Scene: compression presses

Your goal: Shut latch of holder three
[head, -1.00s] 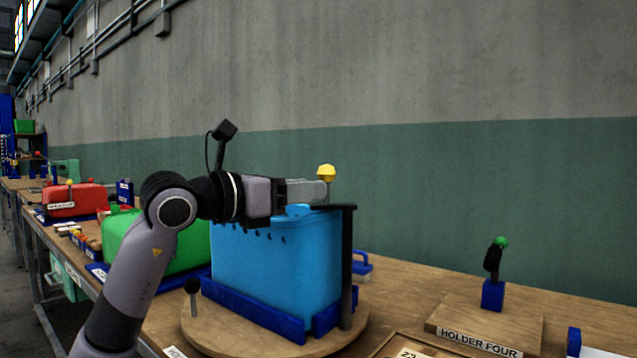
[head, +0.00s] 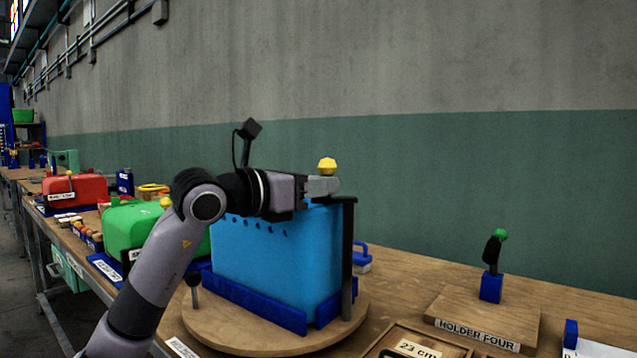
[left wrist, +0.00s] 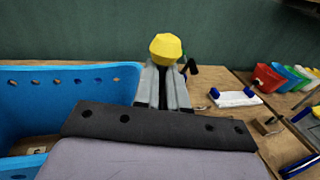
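A light blue bin (head: 275,262) stands in a dark blue frame on a round wooden base (head: 250,338). A black post (head: 348,250) rises at its right end. A yellow knob (head: 327,166) sits at the top near this post. My left gripper (head: 323,187) reaches in from the left, its grey fingertips just below the knob. In the left wrist view the yellow knob (left wrist: 166,47) is at the far end of the fingers and hides their tips. Whether they close on its stem is unclear. No label for holder three is readable. My right gripper is out of view.
Holder four (head: 478,336), with a green-knobbed lever, stands to the right. Green (head: 130,226) and red (head: 75,189) containers are on the left. A wooden tray (head: 395,340) is at the front edge. A wall runs behind the bench.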

